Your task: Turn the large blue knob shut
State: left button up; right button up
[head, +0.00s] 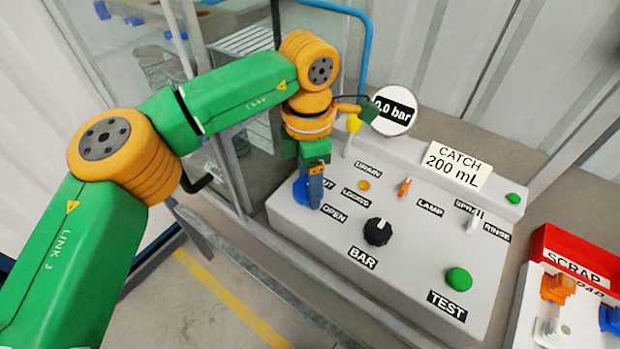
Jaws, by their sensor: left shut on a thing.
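The large blue knob (302,191) is at the left end of the grey control panel (405,280), beside labels of which "OPEN" can be read. My left gripper (316,195) points down onto it and is shut on it. The gripper and wrist cover much of the knob, so its exact angle is hidden. A label above "OPEN" is partly covered by the gripper. My right gripper is not in view.
The panel also carries a black BAR knob (377,231), a green TEST button (459,279) and an orange switch (404,187). A round gauge (392,110) reading "0.0 bar" stands behind the wrist. A red SCRAP tray (572,250) sits at the right.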

pick_arm(q)
jog(key=o, duration=1.4)
jog(key=shift+f, duration=0.1)
jog(key=shift+a, duration=0.15)
notch_tip(320, 180, up, 7)
jog(key=shift+s+r, duration=0.1)
jog(key=shift+r, duration=0.05)
